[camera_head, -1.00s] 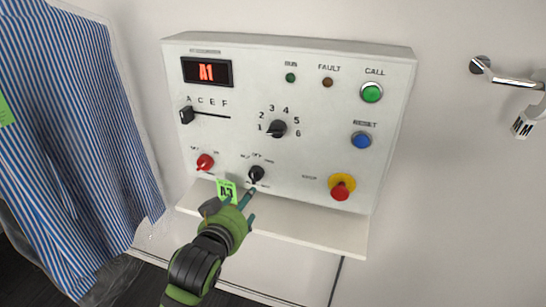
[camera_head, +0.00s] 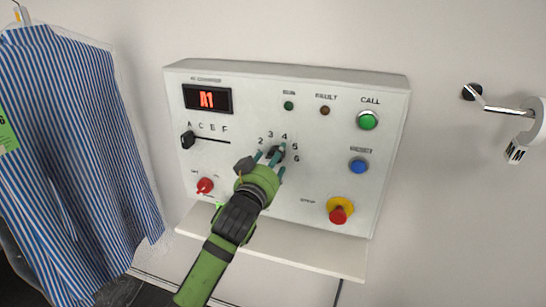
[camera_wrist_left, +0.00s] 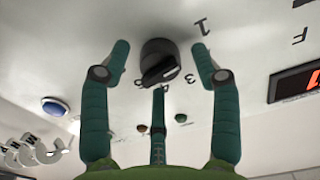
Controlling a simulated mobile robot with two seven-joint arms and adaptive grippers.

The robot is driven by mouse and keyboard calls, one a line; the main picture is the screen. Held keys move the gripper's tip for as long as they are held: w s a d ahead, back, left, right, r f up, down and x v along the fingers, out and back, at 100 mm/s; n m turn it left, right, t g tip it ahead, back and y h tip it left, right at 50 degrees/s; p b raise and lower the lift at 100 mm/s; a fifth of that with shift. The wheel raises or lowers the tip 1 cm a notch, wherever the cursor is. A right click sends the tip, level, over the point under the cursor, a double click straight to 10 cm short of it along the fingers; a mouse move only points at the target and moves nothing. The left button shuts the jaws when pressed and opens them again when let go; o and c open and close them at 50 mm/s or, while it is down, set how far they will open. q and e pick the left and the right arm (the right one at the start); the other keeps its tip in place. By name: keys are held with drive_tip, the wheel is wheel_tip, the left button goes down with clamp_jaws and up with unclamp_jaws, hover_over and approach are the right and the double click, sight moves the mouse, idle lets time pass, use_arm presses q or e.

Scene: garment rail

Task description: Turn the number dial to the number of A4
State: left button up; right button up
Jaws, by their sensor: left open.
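The number dial (camera_head: 279,150) is a black knob on the white control panel (camera_head: 340,120), ringed by printed numbers. In the head view my left gripper (camera_head: 270,160) is in front of it and partly covers it. In the left wrist view my left gripper (camera_wrist_left: 158,48) is open, with green fingers on either side of the dial (camera_wrist_left: 158,58) and a third finger below it; contact cannot be told. The red display (camera_head: 208,99) reads A1. The letter slider (camera_head: 187,140) is at A. My right gripper is not in view.
Below are a red knob (camera_head: 205,186) and a red-on-yellow stop button (camera_head: 340,209); green (camera_head: 367,120) and blue (camera_head: 358,165) buttons sit right. A shelf (camera_head: 310,250) juts out underneath. A striped shirt (camera_head: 80,130) hangs left, a metal rail (camera_head: 505,107) right.

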use_arm(q)
drive_tip(key=shift+w, duration=0.1)
drive_tip(key=shift+c, duration=0.4)
drive_tip(key=c, duration=1.1)
drive_tip(key=shift+o, duration=0.2)
drive_tip(key=shift+m, duration=0.3)
drive_tip(key=m+p, duration=0.9)
drive_tip(key=m, duration=1.4)
drive_tip(key=o, duration=1.1)
